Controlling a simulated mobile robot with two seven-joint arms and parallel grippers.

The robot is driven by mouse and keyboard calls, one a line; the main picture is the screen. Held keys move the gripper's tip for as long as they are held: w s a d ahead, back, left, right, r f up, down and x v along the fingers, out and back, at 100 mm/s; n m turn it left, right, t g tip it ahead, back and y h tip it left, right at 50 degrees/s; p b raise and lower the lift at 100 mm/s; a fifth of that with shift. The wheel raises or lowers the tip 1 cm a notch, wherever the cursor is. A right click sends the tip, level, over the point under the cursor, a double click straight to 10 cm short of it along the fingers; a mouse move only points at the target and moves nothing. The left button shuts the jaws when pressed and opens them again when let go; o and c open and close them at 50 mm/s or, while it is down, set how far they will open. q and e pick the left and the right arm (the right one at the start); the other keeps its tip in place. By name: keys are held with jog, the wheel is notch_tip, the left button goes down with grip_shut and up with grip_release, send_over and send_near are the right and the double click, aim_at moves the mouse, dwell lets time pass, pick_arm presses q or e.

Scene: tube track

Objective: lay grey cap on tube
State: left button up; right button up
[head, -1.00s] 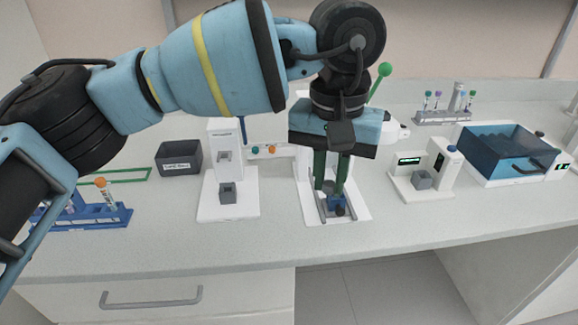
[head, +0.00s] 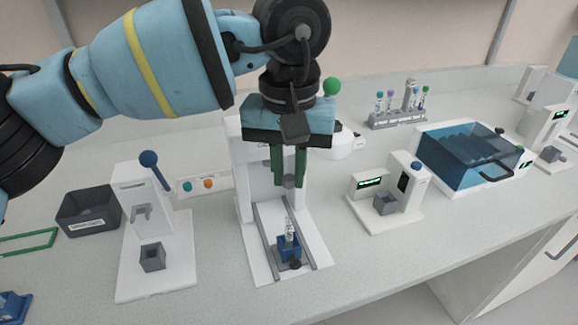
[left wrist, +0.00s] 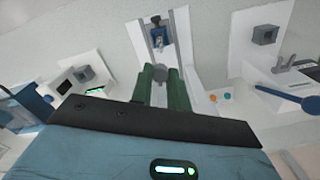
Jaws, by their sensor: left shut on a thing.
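My left gripper (head: 289,183) is above the white track station (head: 258,262), its green fingers pointing down. It is shut on a small grey cap (head: 288,181), which also shows between the fingertips in the left wrist view (left wrist: 160,73). A clear tube (head: 290,233) stands upright in a small blue holder (head: 287,250) between the station's two grey rails. The blue holder also shows in the left wrist view (left wrist: 157,35). The cap is above the tube and apart from it in the head view. My right gripper is not in view.
A white press with a blue-knobbed lever (head: 149,158) and a dark bin (head: 87,212) stand to the left. A small white device (head: 385,203), a tube rack (head: 398,120) and a blue-lidded bath (head: 470,155) are to the right. The front counter is clear.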

aim_at(289, 186)
pick_arm(q)
jog(key=shift+s+r, duration=0.1)
jog(key=shift+s, duration=0.05)
notch_tip(289, 186, down, 2)
jog(key=shift+b, duration=0.6)
notch_tip(289, 186, down, 2)
jog(key=shift+f+b, duration=0.1)
jog(key=shift+b, duration=0.6)
jog(key=shift+f, duration=0.7)
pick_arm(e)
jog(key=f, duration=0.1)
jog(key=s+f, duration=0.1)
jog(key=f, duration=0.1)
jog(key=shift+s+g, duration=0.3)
pick_arm(q)
jog(key=shift+f, duration=0.35)
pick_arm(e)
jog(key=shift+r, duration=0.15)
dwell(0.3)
